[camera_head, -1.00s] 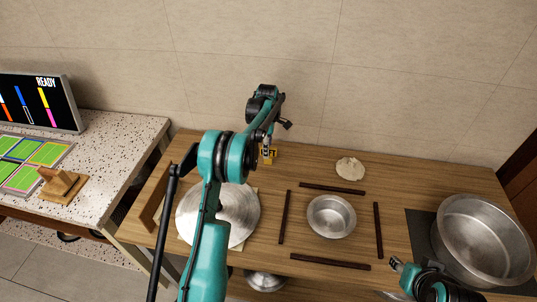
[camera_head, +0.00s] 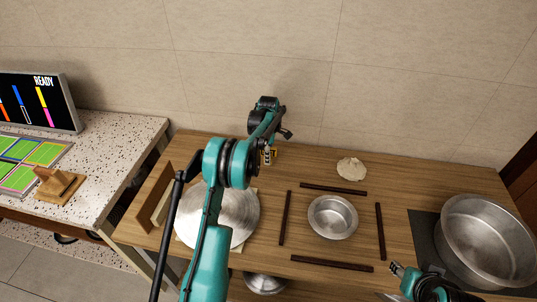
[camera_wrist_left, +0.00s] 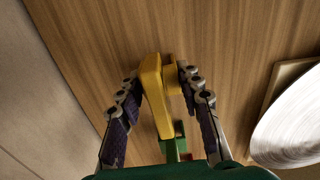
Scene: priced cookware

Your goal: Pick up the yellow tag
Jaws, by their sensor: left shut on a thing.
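The yellow tag (camera_wrist_left: 154,85) stands on the wooden counter in the left wrist view, between the two fingers of my left gripper (camera_wrist_left: 159,72). The fingers are shut on it, one on each side. In the head view only a small part of the tag shows, at the back of the counter behind the fingers of my left gripper (camera_head: 268,156). My right gripper (camera_head: 395,266) shows only in part at the bottom right of the head view, apart from the tag, and its jaw state is unclear.
A round metal lid (camera_head: 231,222) lies below my left arm. A small pot (camera_head: 333,217) stands inside dark wooden strips (camera_head: 332,264). A large pot (camera_head: 487,242) is at the right, and a pale round object (camera_head: 351,168) lies near the wall.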

